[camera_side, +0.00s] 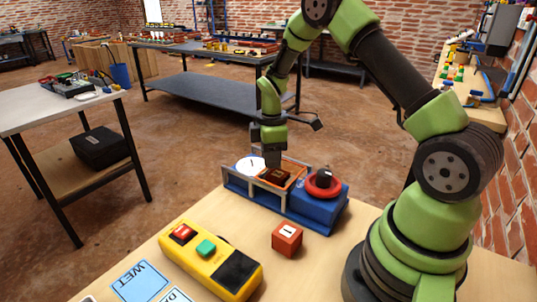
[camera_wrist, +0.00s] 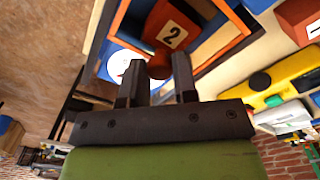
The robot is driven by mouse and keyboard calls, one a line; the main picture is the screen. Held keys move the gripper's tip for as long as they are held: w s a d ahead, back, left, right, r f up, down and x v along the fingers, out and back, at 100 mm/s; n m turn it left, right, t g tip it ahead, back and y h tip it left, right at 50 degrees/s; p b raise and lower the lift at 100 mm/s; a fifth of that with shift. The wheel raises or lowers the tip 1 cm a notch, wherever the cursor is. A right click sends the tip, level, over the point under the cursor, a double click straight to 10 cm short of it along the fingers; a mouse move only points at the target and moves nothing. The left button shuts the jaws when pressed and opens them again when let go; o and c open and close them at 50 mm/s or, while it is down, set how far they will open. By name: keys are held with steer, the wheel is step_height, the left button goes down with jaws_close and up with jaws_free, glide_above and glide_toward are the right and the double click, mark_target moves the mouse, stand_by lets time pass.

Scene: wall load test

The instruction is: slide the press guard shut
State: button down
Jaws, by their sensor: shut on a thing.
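The press (camera_side: 310,208) is a blue base with a grey-blue rail frame, standing on the wooden bench. The orange press guard (camera_side: 297,178) lies in the frame's middle; its orange edge also shows in the wrist view (camera_wrist: 226,50). A dark red block marked 2 (camera_wrist: 172,30) sits within the guard's outline. My gripper (camera_side: 273,165) points down at the guard. In the wrist view its fingers (camera_wrist: 159,75) close on a small orange-red part, which looks like the guard's handle. The fingers hide much of that part in the side view.
A white disc (camera_side: 250,164) is at the press's left end, and a red ring with a black knob (camera_side: 323,182) at its right. A red block (camera_side: 287,238) and a yellow control box (camera_side: 210,262) stand in front. A blue WET card (camera_side: 140,281) lies front left.

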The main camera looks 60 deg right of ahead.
steer(key=shift+s, duration=0.25)
steer(key=c, duration=0.9)
jaws_free()
step_height(320, 180, up, 9)
steer(key=shift+w+r, duration=0.1)
steer(key=shift+r, duration=0.4)
